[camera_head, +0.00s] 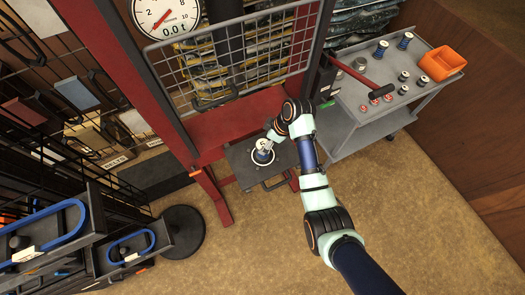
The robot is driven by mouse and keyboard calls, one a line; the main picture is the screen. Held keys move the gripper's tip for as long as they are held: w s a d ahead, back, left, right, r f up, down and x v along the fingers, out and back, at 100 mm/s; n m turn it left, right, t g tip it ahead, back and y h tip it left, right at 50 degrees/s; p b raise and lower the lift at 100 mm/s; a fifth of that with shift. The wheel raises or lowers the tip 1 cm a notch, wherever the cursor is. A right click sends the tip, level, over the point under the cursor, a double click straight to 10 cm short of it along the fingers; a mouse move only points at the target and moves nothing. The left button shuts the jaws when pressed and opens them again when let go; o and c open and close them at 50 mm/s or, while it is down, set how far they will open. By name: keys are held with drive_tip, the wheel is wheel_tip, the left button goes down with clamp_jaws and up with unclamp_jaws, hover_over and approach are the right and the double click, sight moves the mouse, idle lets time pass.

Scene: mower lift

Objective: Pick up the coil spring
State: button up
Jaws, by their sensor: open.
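My gripper (267,143) reaches down from the right over the low dark platform (237,158) of the red press frame. Directly below it is a small round piece with a pale top and a dark, bluish rim (263,157). It may be the coil spring, but its coils are too small to make out. The gripper partly covers this piece. The jaws are open, and I cannot tell whether the fingers touch it.
The red press frame (236,122) has a mesh guard (240,60) and a dial gauge (166,15). A grey cart (355,110) at right carries an orange bin (442,63), a hammer (362,78) and several small cylinders. Racks stand left. Floor (250,255) is clear in front.

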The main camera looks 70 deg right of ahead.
sight(263, 145)
drive_tip(key=x, duration=0.5)
drive_tip(key=shift+s+f, duration=0.15)
drive_tip(key=shift+s, duration=0.05)
clamp_jaws()
